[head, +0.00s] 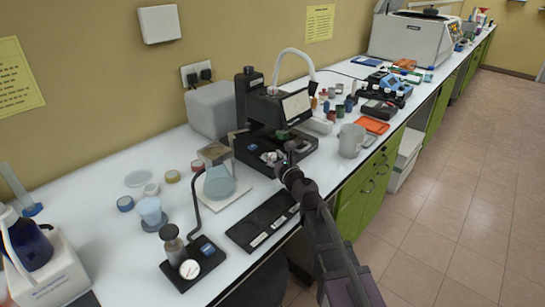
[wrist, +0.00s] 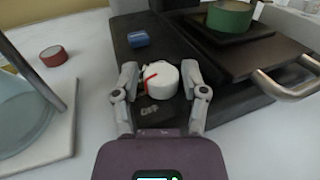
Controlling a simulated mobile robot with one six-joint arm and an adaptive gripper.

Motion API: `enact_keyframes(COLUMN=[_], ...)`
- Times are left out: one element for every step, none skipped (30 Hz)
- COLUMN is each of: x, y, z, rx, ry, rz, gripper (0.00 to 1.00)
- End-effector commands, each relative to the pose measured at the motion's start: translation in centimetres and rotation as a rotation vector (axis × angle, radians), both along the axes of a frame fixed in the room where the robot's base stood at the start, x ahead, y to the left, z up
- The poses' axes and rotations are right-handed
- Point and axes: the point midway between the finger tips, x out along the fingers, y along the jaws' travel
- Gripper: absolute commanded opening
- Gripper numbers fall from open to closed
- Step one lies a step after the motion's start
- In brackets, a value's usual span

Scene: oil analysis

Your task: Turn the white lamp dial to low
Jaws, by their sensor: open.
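The white lamp dial (wrist: 160,84) is a round knob with a red mark on its left side, on the dark base (wrist: 133,55) of an instrument. In the wrist view my gripper (wrist: 159,73) is open, with one finger on each side of the dial. I cannot tell whether either finger touches it. Small lettering (wrist: 150,109) on the base just below the dial is too blurred to read. In the head view my gripper (head: 287,160) is at the front of the black microscope-like instrument (head: 300,150), and the dial is too small there to make out surely.
A blue block (wrist: 139,38) sits behind the dial. A green round piece (wrist: 229,17) lies on a dark stage, with a metal handle (wrist: 285,88) at right. A grey mug (head: 351,141) stands right of my gripper. A black tray (head: 262,222) lies in front.

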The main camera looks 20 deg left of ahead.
Motion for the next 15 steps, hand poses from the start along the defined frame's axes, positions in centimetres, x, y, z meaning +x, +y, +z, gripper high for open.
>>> enact_keyframes(x=[-0.4, -0.6, -0.9, -1.1, -1.4, -1.7, -2.0, -2.4, -2.8, -3.2, -3.6, -4.0, -4.4, -4.7, -5.2], y=[-0.4, -0.6, -0.9, -1.2, -1.4, -1.8, -2.2, -2.5, -3.0, -3.3, -3.7, -4.2, -4.6, -5.0, -5.5], z=[0.0, 0.0, 0.0, 0.0, 0.0, 0.0, 0.0, 0.0, 0.0, 0.0, 0.0, 0.0, 0.0, 0.0, 0.0], rx=[0.000, 0.000, 0.000, 0.000, 0.000, 0.000, 0.000, 0.000, 0.000, 0.000, 0.000, 0.000, 0.000, 0.000, 0.000], ry=[0.000, 0.000, 0.000, 0.000, 0.000, 0.000, 0.000, 0.000, 0.000, 0.000, 0.000, 0.000, 0.000, 0.000, 0.000], rz=[0.000, -0.001, -0.001, -0.001, -0.001, -0.001, -0.001, -0.001, -0.001, 0.000, 0.000, 0.000, 0.000, 0.000, 0.000], gripper=[0.57, 0.57, 0.57, 0.57, 0.57, 0.57, 0.57, 0.57, 0.57, 0.57, 0.57, 0.57, 0.57, 0.57, 0.57])
